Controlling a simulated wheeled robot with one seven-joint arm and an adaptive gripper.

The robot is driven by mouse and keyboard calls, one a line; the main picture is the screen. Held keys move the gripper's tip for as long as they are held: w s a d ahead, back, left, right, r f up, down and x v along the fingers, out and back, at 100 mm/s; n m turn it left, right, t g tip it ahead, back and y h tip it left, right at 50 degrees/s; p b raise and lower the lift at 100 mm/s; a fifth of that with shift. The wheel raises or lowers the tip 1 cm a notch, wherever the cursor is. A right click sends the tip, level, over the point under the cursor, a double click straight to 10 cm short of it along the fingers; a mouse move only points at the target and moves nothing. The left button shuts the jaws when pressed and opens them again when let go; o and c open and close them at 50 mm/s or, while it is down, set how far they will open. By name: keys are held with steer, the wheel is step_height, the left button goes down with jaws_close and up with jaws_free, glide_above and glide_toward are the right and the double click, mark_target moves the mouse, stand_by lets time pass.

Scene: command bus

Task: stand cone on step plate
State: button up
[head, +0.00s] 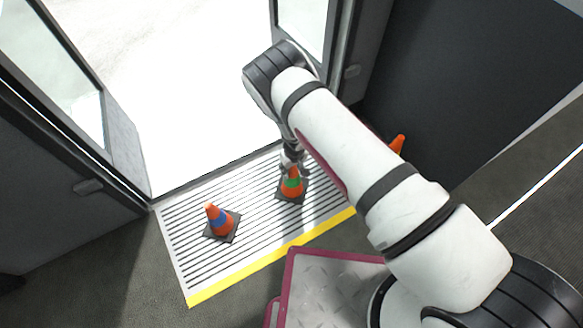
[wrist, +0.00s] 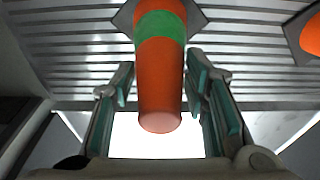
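An orange cone with a green band (head: 291,187) stands upright on its dark square base on the ribbed step plate (head: 262,240). My gripper (head: 291,160) is over its top in the head view. In the wrist view the same cone (wrist: 160,85) lies between the two fingers of my gripper (wrist: 160,66), tip toward me. The fingers are open, with a narrow gap showing on each side of the cone. A second orange cone with a blue band (head: 219,219) stands on the plate to the left. A third orange cone (head: 397,144) is mostly hidden behind my arm.
The plate has a yellow front edge (head: 272,258). The open doorway with bright ground lies behind it, with door leaves (head: 125,150) at the left and frames at the right. Another orange cone (wrist: 311,36) shows at the wrist view's right edge. Bare plate lies between the two standing cones.

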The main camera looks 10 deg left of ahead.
steer(key=shift+o, duration=1.1)
steer(key=shift+r, duration=0.15)
steer(key=r+p, duration=0.1)
steer(key=r, duration=0.3)
steer(key=r+p, duration=0.2)
steer(key=r, duration=0.2)
steer(key=s+r+p, duration=0.1)
steer(key=r+p, duration=0.1)
steer(key=r, duration=0.2)
steer(key=shift+d, duration=0.4)
